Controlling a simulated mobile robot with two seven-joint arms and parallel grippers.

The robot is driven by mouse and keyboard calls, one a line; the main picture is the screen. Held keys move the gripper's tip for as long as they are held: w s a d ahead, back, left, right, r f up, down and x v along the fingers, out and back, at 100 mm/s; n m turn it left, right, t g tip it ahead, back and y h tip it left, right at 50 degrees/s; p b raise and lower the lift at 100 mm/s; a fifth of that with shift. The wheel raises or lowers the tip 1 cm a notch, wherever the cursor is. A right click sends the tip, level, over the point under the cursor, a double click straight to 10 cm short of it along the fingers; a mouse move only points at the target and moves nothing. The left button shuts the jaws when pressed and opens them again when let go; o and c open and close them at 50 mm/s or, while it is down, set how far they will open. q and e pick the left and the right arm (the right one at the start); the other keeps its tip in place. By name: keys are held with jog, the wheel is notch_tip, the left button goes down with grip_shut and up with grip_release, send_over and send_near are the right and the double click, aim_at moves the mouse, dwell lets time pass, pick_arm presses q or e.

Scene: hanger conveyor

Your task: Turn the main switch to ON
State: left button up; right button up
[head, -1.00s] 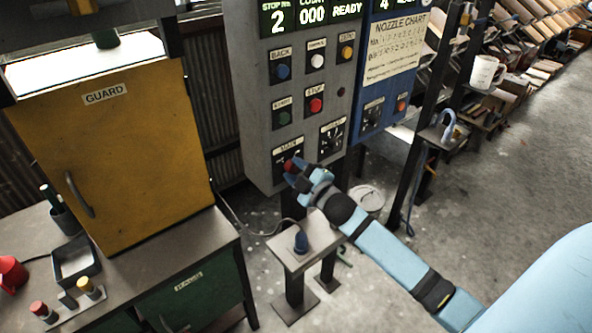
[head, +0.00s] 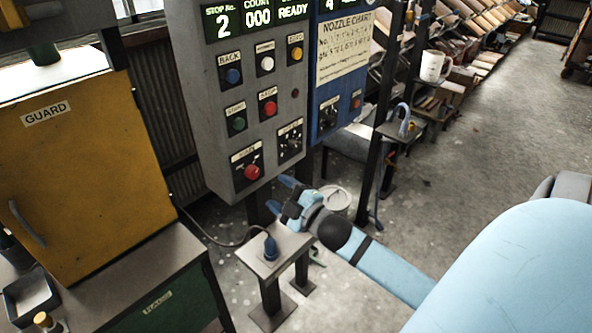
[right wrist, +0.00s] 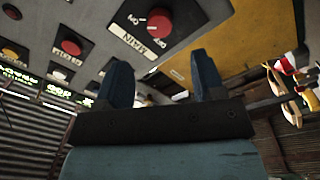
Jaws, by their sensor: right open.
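The main switch (head: 251,172) is a red round knob on a dark plate at the lower left of the grey control panel. In the right wrist view the same main switch (right wrist: 160,21) shows at the top, above its MAIN label, with small ON/OFF lettering around it. I cannot tell which marking the knob points to. My right gripper (head: 281,191) is to the lower right of the knob, apart from it. Its two blue fingers (right wrist: 163,78) are open with nothing between them. My left gripper is not in view.
The grey panel (head: 205,130) carries several push buttons and a selector above the switch. A yellow guard box (head: 90,170) stands at left. A blue panel (head: 345,78) adjoins at right.

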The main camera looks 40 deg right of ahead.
jog(key=shift+s+d+f, duration=0.1)
jog(key=shift+s+d, duration=0.05)
jog(key=shift+s, duration=1.2)
jog(key=shift+s+d+f, duration=0.1)
jog(key=shift+s, duration=1.2)
